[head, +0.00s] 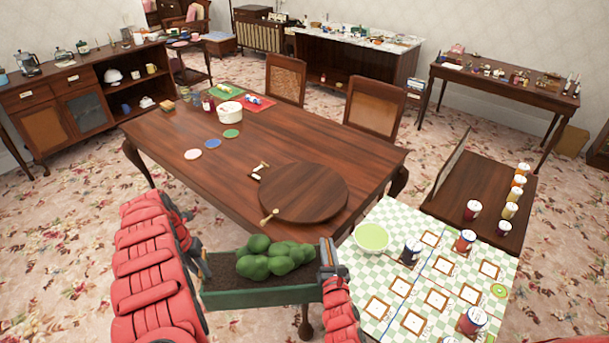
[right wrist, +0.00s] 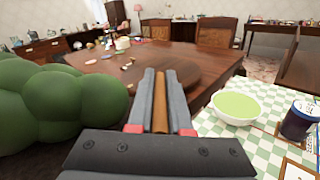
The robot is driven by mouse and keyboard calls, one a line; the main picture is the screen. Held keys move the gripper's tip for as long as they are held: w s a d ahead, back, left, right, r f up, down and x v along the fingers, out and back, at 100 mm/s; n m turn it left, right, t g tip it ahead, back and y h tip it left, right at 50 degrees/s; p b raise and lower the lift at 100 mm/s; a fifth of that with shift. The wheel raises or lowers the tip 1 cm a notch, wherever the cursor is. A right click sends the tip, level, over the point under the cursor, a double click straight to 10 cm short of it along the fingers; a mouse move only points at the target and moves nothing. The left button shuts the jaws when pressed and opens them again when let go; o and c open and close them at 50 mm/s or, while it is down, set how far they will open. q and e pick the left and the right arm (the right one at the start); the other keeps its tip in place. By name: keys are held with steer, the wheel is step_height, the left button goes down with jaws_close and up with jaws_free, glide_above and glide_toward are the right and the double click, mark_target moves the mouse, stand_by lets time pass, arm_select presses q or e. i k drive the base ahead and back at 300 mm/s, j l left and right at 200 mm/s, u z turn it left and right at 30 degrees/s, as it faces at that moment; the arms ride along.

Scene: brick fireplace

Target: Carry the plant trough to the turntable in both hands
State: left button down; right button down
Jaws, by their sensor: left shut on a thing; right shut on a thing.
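The plant trough (head: 262,297) is a green box of dark soil with rounded green bushes, held level in front of the table's near edge. My left gripper (head: 203,264) is shut on its left end and my right gripper (head: 326,262) is shut on its right end. In the right wrist view, my right gripper (right wrist: 160,100) is shut on a brown strip, and the bushes (right wrist: 60,100) show at the left. The turntable (head: 303,192) is a round dark wooden disc on the table, beyond the trough. Its top is bare.
The wooden table (head: 290,140) also holds coasters, a white pot (head: 230,112) and small pieces beside the turntable. A wooden handle (head: 269,217) lies at the turntable's near left edge. A checked table (head: 447,255) with a green bowl (head: 371,237) and cans stands close on the right.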

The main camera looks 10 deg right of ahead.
mark_target(285, 203)
steer(key=i+l, duration=0.2)
steer(key=i, duration=0.25)
steer(key=i+l, duration=0.2)
steer(key=i, duration=0.25)
steer(key=i+l, duration=0.2)
steer(key=i, duration=0.25)
